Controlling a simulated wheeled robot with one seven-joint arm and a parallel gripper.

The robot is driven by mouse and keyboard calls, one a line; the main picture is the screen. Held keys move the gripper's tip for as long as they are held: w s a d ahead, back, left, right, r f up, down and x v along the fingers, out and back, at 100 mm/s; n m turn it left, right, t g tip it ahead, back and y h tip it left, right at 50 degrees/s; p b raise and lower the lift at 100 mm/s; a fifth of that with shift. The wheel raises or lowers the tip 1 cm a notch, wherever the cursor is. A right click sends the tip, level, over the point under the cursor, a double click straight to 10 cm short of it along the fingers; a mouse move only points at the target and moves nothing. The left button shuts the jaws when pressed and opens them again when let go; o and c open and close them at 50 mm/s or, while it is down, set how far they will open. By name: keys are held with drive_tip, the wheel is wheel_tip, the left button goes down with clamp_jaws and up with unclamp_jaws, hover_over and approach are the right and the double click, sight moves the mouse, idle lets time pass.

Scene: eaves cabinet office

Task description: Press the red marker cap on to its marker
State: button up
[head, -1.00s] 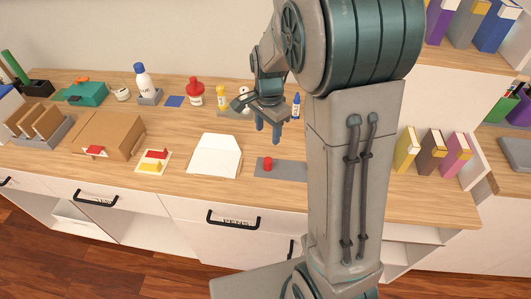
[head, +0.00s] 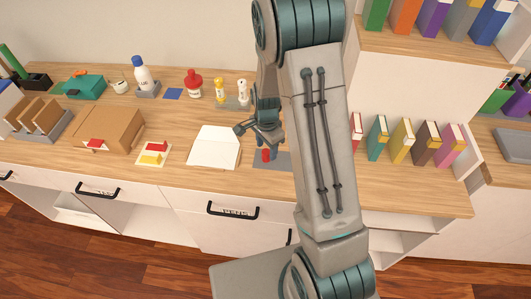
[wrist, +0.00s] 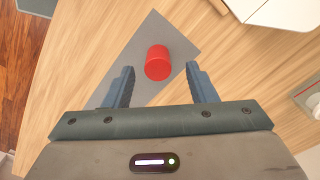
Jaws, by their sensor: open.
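The red cap (head: 266,156) stands on a grey mat (head: 284,160) near the front of the desk. In the wrist view the red cap (wrist: 158,62) is a short red cylinder on the grey mat (wrist: 187,42). My gripper (head: 266,145) is just above the cap. In the wrist view my gripper (wrist: 160,69) is open, with the cap ahead of its fingertips, roughly midway between them, and not gripped. Two yellow-and-white upright markers (head: 219,90) (head: 243,92) stand in a grey holder farther back. I cannot make out a red marker; my arm hides part of the desk.
A white open envelope-like item (head: 213,148) lies left of the mat. A red bottle (head: 194,83), a white glue bottle (head: 141,72) and a cardboard box (head: 102,128) stand farther left. Several coloured binders (head: 402,142) stand to the right of my arm.

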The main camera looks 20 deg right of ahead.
sight(267, 151)
drive_tip(key=shift+f, duration=1.5)
drive_tip(key=c, duration=1)
drive_tip(key=shift+r, duration=0.15)
drive_tip(key=shift+c, duration=0.2)
